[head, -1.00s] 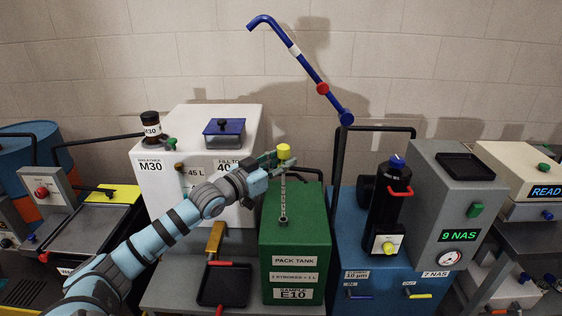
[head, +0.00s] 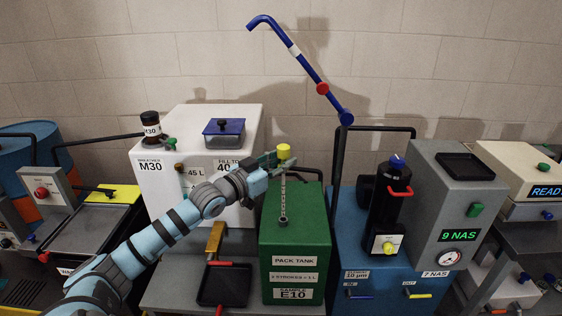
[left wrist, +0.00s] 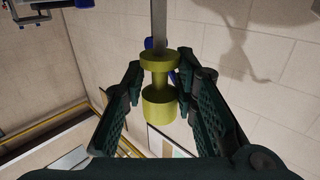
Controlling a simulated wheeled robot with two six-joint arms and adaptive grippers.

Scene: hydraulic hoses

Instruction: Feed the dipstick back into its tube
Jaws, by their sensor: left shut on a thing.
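The dipstick has a yellow knob (head: 284,151) and a thin grey rod (head: 283,190) that hangs roughly upright over the green pack tank (head: 294,262). My left gripper (head: 280,160) is shut on the dipstick at its knob end, above the tank. In the left wrist view the yellow knob (left wrist: 159,108) sits between the two dark green fingers, and the rod (left wrist: 159,25) runs away from them. The rod's lower end is seen against the tank's top, by a small grey fitting (head: 283,221). I cannot tell whether the tip is inside the tube. My right gripper is not in view.
A white tank (head: 155,200) stands left of and behind the green one. A blue unit with a black filter (head: 388,215) stands to the right. A dark post with a blue pipe arm (head: 305,70) rises behind. A black tray (head: 223,287) lies in front at left.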

